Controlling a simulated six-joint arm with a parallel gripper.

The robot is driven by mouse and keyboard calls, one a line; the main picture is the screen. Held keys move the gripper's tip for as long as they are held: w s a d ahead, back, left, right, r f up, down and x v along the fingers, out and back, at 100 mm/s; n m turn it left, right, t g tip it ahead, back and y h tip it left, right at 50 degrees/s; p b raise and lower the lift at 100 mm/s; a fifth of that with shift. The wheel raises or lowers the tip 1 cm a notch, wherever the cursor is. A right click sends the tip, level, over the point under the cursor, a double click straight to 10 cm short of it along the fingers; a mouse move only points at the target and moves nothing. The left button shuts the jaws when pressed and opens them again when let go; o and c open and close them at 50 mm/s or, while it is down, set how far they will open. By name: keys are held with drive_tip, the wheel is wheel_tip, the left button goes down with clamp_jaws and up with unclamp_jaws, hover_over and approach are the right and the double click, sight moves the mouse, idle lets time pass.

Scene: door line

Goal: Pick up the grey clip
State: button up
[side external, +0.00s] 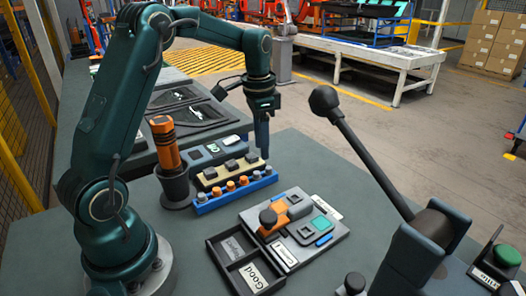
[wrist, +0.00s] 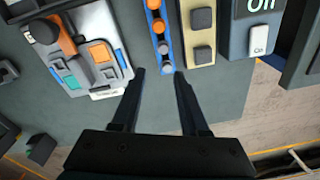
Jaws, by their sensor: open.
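The blue rack (side external: 236,193) holds a row of small clips, orange in the middle and grey toward the ends. A grey clip (side external: 268,169) sits at its right end. In the wrist view this grey clip (wrist: 166,66) is at the near end of the rack, close to the line between my fingertips. Another grey clip (side external: 257,175) sits beside it. My gripper (side external: 264,154) points down above the right end of the rack. In the wrist view my gripper (wrist: 160,73) is open, fingers apart, with nothing held.
A tan block (side external: 232,172) with dark square pieces stands right behind the rack. A black cup (side external: 175,188) holds an orange-handled tool. A grey fixture plate (side external: 295,228) and a black tray labelled Good (side external: 247,266) lie in front. A large lever (side external: 360,150) rises at the right.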

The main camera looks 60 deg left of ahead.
sight(257, 172)
drive_tip(key=f, duration=0.2)
drive_tip(key=a+f, duration=0.1)
drive_tip(key=shift+s+a+f+g, duration=0.1)
drive_tip(key=shift+s+f+g, duration=0.05)
drive_tip(key=shift+s+g, duration=0.25)
drive_tip(key=shift+f, duration=2.15)
clamp_jaws()
